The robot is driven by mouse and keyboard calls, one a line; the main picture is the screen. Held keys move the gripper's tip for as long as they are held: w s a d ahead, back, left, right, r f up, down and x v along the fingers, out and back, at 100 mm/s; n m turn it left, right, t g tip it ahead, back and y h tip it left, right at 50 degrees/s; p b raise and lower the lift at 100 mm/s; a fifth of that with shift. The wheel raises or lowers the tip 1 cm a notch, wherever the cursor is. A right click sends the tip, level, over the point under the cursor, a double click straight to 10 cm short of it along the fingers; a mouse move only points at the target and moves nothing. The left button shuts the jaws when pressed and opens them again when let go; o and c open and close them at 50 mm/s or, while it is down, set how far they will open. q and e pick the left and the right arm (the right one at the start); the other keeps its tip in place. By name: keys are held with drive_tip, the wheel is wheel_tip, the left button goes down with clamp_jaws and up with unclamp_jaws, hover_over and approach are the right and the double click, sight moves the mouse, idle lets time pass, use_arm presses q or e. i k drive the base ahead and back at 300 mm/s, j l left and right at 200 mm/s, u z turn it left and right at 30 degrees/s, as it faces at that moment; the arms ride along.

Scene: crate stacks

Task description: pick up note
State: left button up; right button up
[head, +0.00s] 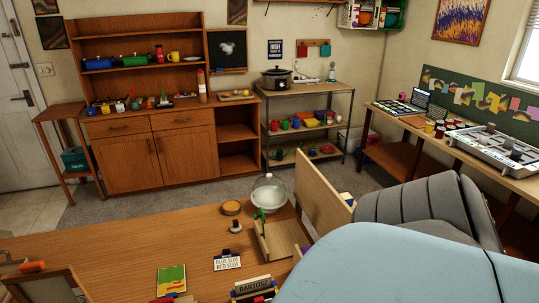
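A small white card with printed words (227,262) lies on the wooden table (110,245) in the foreground, near its middle. It has a dark clip or knob at its upper edge and looks like a note. Several coloured paper notes (464,95) are also fixed to the green board (435,82) at the right wall. I cannot tell which of these the task means. Neither of my grippers shows in the head view.
A yellow-green booklet (171,280), a name plate (254,284), a wooden tray (283,240) and a glass-domed bowl (270,194) stand on the table. Grey (420,203) and pale blue (400,268) chair-like shapes block the right. Carpet (190,187) is clear beyond the table.

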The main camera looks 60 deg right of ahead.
sight(227, 261)
drive_tip(key=z, duration=1.65)
drive_tip(key=k+j+z, duration=0.4)
drive_tip(key=l+u, duration=0.25)
drive_tip(key=l, duration=0.75)
drive_tip(key=l+u, duration=0.25)
drive_tip(key=l, duration=0.8)
drive_tip(key=l+u, duration=0.25)
drive_tip(key=l, duration=0.75)
drive_tip(key=k, duration=0.05)
